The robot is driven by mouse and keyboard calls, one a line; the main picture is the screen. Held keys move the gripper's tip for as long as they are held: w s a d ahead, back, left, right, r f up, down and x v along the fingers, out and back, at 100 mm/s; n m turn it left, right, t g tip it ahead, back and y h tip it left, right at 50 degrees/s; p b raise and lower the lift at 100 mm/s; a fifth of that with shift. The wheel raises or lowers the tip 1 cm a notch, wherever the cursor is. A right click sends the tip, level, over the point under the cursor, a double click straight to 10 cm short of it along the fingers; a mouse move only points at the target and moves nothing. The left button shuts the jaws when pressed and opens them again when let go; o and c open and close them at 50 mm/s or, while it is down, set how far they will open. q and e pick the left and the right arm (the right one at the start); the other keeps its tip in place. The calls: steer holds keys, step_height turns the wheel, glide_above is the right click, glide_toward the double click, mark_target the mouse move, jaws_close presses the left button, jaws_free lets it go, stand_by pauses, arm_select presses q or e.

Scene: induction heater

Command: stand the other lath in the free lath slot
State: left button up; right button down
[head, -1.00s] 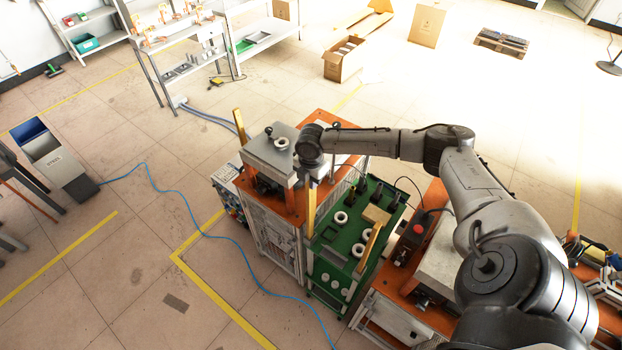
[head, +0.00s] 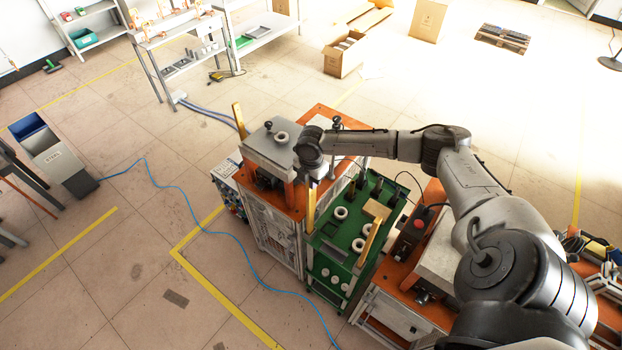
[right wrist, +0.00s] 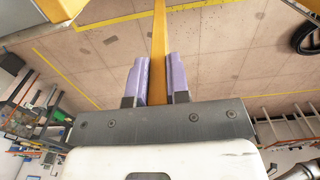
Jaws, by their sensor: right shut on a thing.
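My right gripper (head: 312,180) hangs at the front right corner of the heater (head: 272,225), above the near end of the green cart. It is shut on a yellow lath (head: 310,207), which points downward. In the right wrist view the lath (right wrist: 160,45) runs between the purple fingers (right wrist: 157,80). I cannot tell whether its lower end touches anything. A second yellow lath (head: 238,118) stands upright at the heater's far left corner. A third yellow bar (head: 369,243) lies slanted on the green cart. No free slot can be made out. My left gripper is not in view.
The green cart (head: 328,260) carries white rings (head: 341,212), dark upright pieces and a tan block (head: 377,210). A ring (head: 281,138) sits on the heater's grey top plate (head: 262,150). A red-button control box (head: 412,228) stands right of the cart. A blue cable crosses the open floor at left.

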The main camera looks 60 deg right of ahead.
steer(key=shift+f+b, duration=0.3)
steer(key=shift+f, duration=0.65)
steer(key=c, duration=1)
jaws_free()
step_height(320, 180, up, 12)
steer(key=shift+r+b, duration=0.2)
steer(key=shift+b, duration=1.05)
steer(key=shift+r, duration=0.75)
